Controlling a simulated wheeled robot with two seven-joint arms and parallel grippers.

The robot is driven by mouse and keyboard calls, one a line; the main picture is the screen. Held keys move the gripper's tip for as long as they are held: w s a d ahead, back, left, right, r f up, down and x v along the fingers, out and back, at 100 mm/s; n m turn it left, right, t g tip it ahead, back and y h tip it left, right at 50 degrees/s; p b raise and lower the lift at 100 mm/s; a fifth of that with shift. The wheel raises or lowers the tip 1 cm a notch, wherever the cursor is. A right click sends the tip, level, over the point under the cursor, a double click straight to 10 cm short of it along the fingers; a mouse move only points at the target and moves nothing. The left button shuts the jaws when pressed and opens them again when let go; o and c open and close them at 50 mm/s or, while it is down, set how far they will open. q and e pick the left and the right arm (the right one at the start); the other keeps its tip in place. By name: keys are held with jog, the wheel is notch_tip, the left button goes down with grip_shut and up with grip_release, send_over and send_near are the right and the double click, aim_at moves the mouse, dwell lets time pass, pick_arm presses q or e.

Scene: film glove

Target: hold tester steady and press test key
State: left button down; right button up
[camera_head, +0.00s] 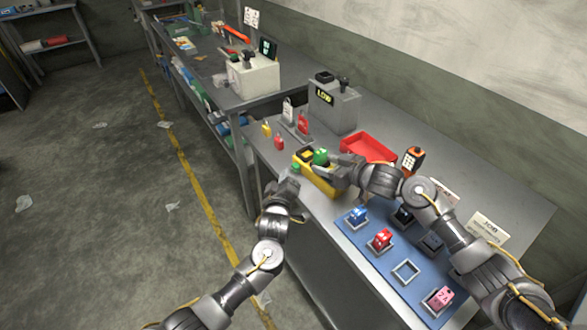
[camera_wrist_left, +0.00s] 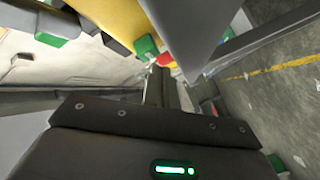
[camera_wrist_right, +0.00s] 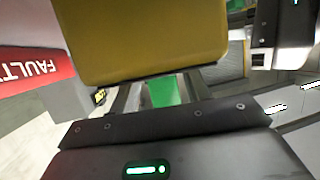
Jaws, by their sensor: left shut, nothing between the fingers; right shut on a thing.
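The yellow tester (camera_head: 318,183) with a dark panel (camera_head: 305,155) stands at the left edge of the bench. A green block (camera_head: 320,157) sits on its top. My right gripper (camera_head: 338,170) reaches in from the right; in the right wrist view (camera_wrist_right: 160,95) its fingers close on the green block (camera_wrist_right: 165,90), beside the tester's large yellow wall (camera_wrist_right: 140,40). A small green key (camera_head: 295,167) is at the tester's left end. My left gripper (camera_head: 291,182) is shut and empty just in front of it. Whether its fingertips touch the key is unclear.
A red tray (camera_head: 367,147), a handheld orange device (camera_head: 412,160) and a grey LOW box (camera_head: 335,105) stand behind.

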pick_arm(q)
jog(key=shift+d, duration=0.1)
dwell(0.6)
jog(key=shift+w+d, duration=0.2)
jog(key=shift+r, duration=0.1)
pick_arm(e)
jog(key=shift+s, duration=0.1)
pick_arm(q)
jog(key=shift+d+r, duration=0.3)
jog(key=shift+r, duration=0.2)
pick_arm(e)
jog(key=shift+s+a+r, duration=0.2)
jog(key=shift+a+r, duration=0.2)
jog(key=shift+w+d+f, duration=0.1)
jog(key=shift+w+d, duration=0.05)
dwell(0.4)
jog(key=shift+w+d+f, duration=0.3)
jog(key=shift+d, duration=0.05)
jog(key=shift+s+a, duration=0.15)
jog(key=shift+a, duration=0.05)
pick_arm(q)
jog(key=s+a, duration=0.2)
jog(key=a+f, duration=0.1)
jog(key=a, duration=0.1)
jog(key=shift+s, duration=0.4)
pick_arm(e)
jog(key=shift+d, duration=0.1)
